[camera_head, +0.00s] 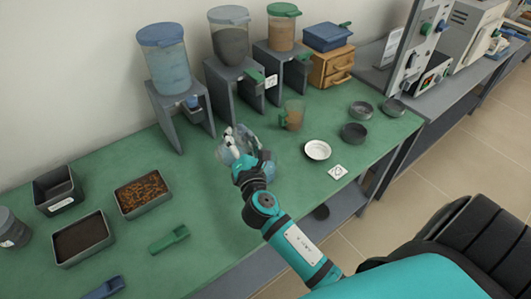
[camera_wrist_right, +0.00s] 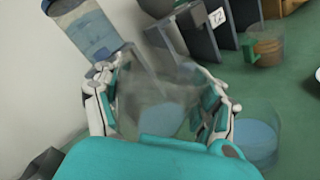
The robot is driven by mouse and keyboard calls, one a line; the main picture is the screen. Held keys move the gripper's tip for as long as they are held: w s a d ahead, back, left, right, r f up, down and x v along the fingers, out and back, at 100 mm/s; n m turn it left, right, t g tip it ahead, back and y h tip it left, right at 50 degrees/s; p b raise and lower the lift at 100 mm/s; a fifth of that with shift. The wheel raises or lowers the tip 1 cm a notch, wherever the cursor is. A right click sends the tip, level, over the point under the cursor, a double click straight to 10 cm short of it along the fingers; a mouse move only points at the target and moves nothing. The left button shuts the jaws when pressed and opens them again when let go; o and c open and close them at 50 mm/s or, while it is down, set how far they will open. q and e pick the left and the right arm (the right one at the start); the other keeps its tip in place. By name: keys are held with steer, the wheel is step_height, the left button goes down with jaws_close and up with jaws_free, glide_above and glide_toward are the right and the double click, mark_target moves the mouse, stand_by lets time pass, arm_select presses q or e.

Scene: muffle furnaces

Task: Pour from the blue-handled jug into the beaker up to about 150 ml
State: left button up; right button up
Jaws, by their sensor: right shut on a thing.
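My right gripper (camera_head: 241,150) is over the green table; its fingers also show in the wrist view (camera_wrist_right: 160,100). It is shut on a clear vessel (camera_wrist_right: 150,85), which I take for the blue-handled jug. The jug looks tilted, with a little bluish liquid inside; its handle is not clear to me. A clear beaker (camera_wrist_right: 257,142) holding blue liquid stands just right of the gripper in the wrist view. In the head view the gripper overlaps the clear glass, and I cannot separate jug from beaker there. No liquid stream is distinguishable. My left gripper is not in view.
A blue-lidded dispenser (camera_head: 166,62) and other dispensers on grey stands line the wall. A green-handled jug (camera_head: 292,116) with brown content, a white dish (camera_head: 317,150) and dark dishes (camera_head: 354,133) lie to the right. Trays (camera_head: 143,193) and a green scoop (camera_head: 169,239) lie left.

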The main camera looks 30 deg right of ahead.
stand_by(0.3)
steer(key=n+p, duration=0.1)
steer(key=r+n+p, duration=0.1)
steer(key=n+p, duration=0.1)
steer(key=shift+a, duration=0.1)
steer(key=shift+f+n, duration=0.15)
steer(key=shift+n, duration=0.45)
steer(key=shift+f, duration=0.1)
